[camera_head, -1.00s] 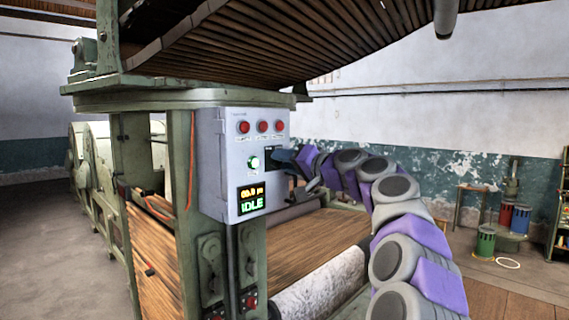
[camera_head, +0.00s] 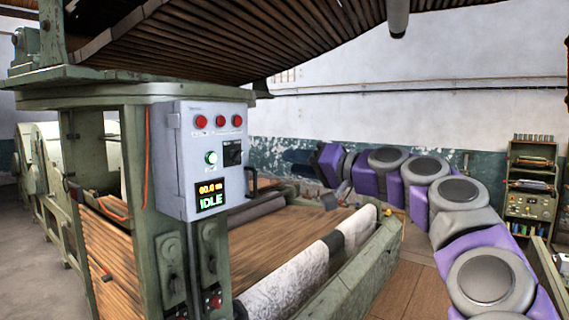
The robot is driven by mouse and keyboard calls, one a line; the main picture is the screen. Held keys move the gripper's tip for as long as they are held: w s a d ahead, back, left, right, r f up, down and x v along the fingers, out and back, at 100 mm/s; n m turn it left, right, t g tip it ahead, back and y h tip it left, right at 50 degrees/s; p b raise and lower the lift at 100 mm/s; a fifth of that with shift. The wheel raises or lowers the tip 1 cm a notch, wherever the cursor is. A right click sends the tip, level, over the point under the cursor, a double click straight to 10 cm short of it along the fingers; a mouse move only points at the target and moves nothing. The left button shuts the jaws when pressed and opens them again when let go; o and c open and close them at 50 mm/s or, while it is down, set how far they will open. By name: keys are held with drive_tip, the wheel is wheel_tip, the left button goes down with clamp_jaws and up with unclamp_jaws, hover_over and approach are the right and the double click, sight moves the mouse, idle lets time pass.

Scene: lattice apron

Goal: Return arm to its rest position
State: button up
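My gripper (camera_head: 314,176) is to the right of the grey control box (camera_head: 180,170), clear of it. Its dark part and its grey part stand apart with a gap between them, and nothing shows between them. My purple and grey arm curves from it to the lower right.
The box hangs on a green machine frame (camera_head: 125,155) with a slatted wooden apron (camera_head: 290,240) beside a pale roller (camera_head: 300,280). Dark slats (camera_head: 230,40) hang overhead. A shelf unit (camera_head: 531,185) stands at the far right. Wall space behind my arm is open.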

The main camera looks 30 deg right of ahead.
drive_tip(key=shift+s+d, duration=0.1)
drive_tip(key=shift+s, duration=0.15)
idle(0.4)
drive_tip(key=a+f+n+g+y+b, duration=0.1)
drive_tip(key=a+f+n+g, duration=0.15)
drive_tip(key=a+f, duration=0.45)
drive_tip(key=a+f+n+g+y+b, duration=0.1)
drive_tip(key=a+f+g, duration=0.2)
drive_tip(key=a, duration=0.8)
drive_tip(key=s+a+f+n+g+h+b, duration=0.1)
drive_tip(key=s+a+f+g, duration=0.2)
drive_tip(key=s+a+f, duration=0.4)
drive_tip(key=s+a+f+n+g+h+b, duration=0.1)
drive_tip(key=s+a+f+g, duration=0.2)
drive_tip(key=a+f, duration=0.5)
drive_tip(key=s+d+f+g+h+b, duration=0.2)
drive_tip(key=s+d+f+g+h, duration=0.1)
drive_tip(key=s+f, duration=0.9)
drive_tip(key=s+d+f+g+h+b, duration=0.1)
drive_tip(key=s+d+f+g+h, duration=0.2)
drive_tip(key=s+f, duration=0.9)
wheel_tip(320, 180, down, 3)
drive_tip(key=shift+s+d+r+g+b, duration=0.15)
drive_tip(key=shift+d+g+b, duration=0.2)
drive_tip(key=shift+d+g, duration=0.25)
